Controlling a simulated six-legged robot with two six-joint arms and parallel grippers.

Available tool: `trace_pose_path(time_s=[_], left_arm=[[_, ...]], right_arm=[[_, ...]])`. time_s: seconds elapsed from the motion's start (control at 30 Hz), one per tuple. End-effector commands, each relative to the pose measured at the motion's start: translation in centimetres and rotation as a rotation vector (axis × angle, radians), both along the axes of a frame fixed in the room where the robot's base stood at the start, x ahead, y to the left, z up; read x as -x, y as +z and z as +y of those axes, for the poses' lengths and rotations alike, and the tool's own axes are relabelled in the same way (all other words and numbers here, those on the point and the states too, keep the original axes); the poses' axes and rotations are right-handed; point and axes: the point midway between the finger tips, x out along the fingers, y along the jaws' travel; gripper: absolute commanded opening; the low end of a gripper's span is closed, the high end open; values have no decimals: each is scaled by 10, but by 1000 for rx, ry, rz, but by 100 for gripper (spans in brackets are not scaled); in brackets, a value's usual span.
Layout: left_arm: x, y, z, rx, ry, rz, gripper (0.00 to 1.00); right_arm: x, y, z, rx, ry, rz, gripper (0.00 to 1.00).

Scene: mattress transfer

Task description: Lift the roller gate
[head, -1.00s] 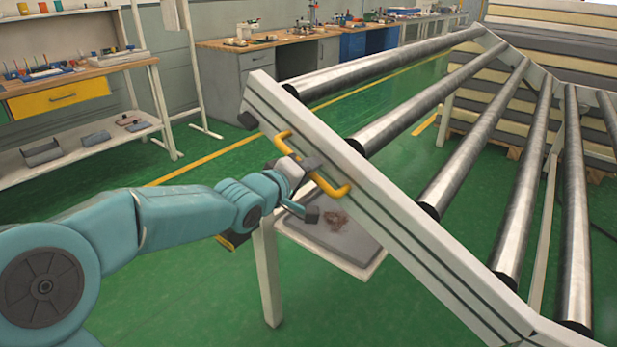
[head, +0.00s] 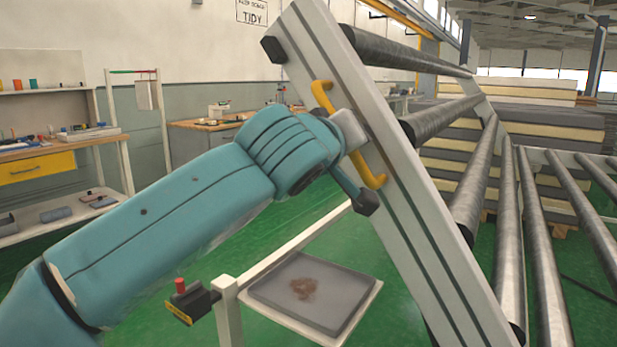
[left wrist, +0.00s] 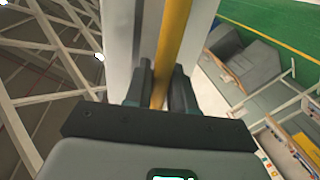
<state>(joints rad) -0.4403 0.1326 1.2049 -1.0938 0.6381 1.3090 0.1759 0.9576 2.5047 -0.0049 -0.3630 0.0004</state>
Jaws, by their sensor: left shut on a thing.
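The roller gate (head: 392,165) is a pale frame with dark slots and several metal rollers, tilted up steeply in the head view. A yellow handle (head: 370,172) is fixed on its near side rail. My left gripper (head: 350,140) is at the handle, with its arm coming in from the left. In the left wrist view the yellow handle (left wrist: 175,45) runs between the two fingers of my left gripper (left wrist: 162,88), which are shut on it. My right gripper is not in view.
Below the gate is a post with a small black device with a red knob (head: 181,287). A grey tray (head: 325,302) with brown debris sits beside it. Stacked mattresses (head: 535,127) stand at the back right. Shelving and workbenches line the left wall.

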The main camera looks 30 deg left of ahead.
Motion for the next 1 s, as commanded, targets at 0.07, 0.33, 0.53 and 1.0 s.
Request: trace_pose_path(time_s=[0.07, 0.33, 0.53, 1.0], left_arm=[[1, 15, -23, -37, -9, -5, 0], [5, 35, -62, -122, 1, -5, 0], [7, 40, -71, -145, 7, -7, 0], [7, 40, -71, -148, 6, -7, 40]], right_arm=[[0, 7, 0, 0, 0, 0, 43], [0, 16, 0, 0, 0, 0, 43], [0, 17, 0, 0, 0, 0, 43], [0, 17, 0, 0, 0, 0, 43]])
